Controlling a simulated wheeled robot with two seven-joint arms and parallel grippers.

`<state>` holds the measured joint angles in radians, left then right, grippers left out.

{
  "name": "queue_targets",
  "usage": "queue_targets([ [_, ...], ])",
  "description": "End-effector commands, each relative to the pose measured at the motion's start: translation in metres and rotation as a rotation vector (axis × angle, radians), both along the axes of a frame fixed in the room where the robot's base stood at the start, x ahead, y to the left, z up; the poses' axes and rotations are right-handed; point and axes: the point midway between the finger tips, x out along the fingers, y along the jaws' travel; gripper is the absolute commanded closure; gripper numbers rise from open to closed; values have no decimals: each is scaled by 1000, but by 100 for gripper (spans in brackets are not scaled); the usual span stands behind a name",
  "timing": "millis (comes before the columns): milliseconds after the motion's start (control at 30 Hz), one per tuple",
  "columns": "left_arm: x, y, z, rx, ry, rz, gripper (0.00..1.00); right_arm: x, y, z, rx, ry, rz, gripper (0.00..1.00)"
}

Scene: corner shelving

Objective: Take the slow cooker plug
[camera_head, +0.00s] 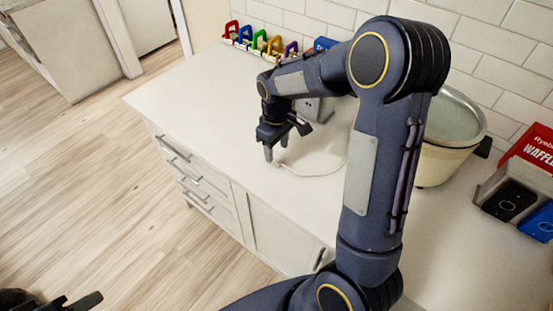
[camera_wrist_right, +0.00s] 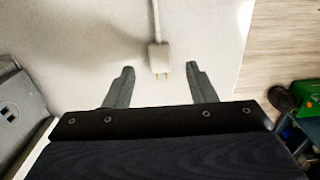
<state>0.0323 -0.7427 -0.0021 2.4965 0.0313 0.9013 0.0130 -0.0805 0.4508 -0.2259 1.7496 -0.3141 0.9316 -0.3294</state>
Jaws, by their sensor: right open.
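The slow cooker plug (camera_wrist_right: 159,57) is pale with short metal prongs and lies on the white counter. Its prongs point toward my right wrist, and its cord (camera_wrist_right: 155,15) runs away from it. My right gripper (camera_wrist_right: 160,66) is open, with one finger on each side of the plug and nothing between them in contact. In the head view the right gripper (camera_head: 276,148) is low over the counter. The slow cooker (camera_head: 448,163), cream with a glass lid, stands behind my right arm. Part of my left gripper (camera_head: 85,301) shows at the bottom left; its jaws are unclear.
A grey socket block (camera_head: 311,109) stands behind the right gripper, partly hidden; it also shows in the wrist view (camera_wrist_right: 20,112). A red waffle box (camera_head: 530,150) stands at right. The counter's left part is clear.

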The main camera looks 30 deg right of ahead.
Motion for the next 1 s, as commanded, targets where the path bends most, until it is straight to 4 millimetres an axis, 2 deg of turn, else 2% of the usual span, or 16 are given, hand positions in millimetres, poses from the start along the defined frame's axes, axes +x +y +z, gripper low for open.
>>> queue_targets([
  [100,0,0,9,0,0,0,64,0,0,-18,0,5,-1,49],
  [233,0,0,10,0,0,0,64,0,0,-33,1,4,-1,49],
  [500,0,0,10,0,0,0,64,1,0,-37,1,0,-2,49],
  [867,0,0,10,0,0,0,64,1,0,-37,1,0,-2,95],
  [1000,0,0,10,0,0,0,64,1,0,-37,1,-1,-1,98],
])
